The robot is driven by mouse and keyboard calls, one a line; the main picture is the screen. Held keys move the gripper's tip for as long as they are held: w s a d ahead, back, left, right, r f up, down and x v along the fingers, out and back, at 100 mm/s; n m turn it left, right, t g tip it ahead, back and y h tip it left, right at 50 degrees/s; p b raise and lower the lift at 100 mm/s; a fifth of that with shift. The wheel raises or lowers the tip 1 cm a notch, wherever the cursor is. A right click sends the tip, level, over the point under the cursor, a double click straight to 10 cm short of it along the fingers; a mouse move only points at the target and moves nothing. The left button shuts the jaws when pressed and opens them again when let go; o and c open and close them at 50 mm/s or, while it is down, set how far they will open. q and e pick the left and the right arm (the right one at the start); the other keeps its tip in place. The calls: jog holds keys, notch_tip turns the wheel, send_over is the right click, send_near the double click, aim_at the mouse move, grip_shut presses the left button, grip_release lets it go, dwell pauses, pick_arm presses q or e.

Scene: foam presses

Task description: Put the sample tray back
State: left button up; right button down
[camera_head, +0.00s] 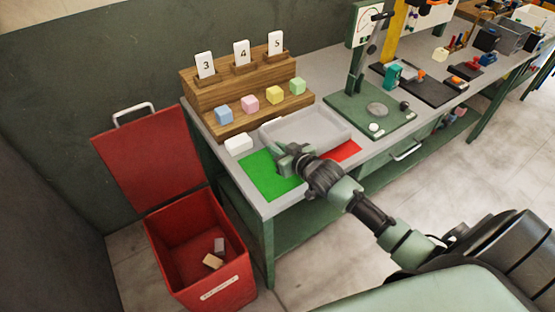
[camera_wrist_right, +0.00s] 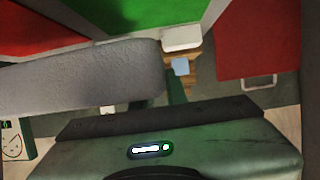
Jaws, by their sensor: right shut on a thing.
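The sample tray (camera_head: 330,128) is light grey, shallow and empty. In the head view it lies between the wooden stand and the green and red mats. My right gripper (camera_head: 287,154) is shut on the tray's near left edge, above the green mat (camera_head: 258,176). The tray looks about level; whether it rests on the bench or hangs just above it I cannot tell. In the right wrist view the tray (camera_wrist_right: 75,82) shows as a large grey edge at the left, close to the camera. The fingertips are partly hidden. My left gripper is not in view.
A wooden stand (camera_head: 220,90) with cards 3, 4, 5 and several coloured cubes is behind the tray. A white block (camera_head: 238,143) lies left. A red mat (camera_head: 344,151) and green press (camera_head: 350,105) are right. An open red bin (camera_head: 165,235) stands below.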

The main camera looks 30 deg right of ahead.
notch_tip(320, 180, down, 2)
jog(key=shift+f, duration=0.1)
notch_tip(320, 180, down, 4)
jog(key=shift+r, duration=0.15)
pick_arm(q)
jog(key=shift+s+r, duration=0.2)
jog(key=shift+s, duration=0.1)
pick_arm(e)
jog(key=shift+f, duration=0.45)
jog(key=c, duration=1.4)
grip_release()
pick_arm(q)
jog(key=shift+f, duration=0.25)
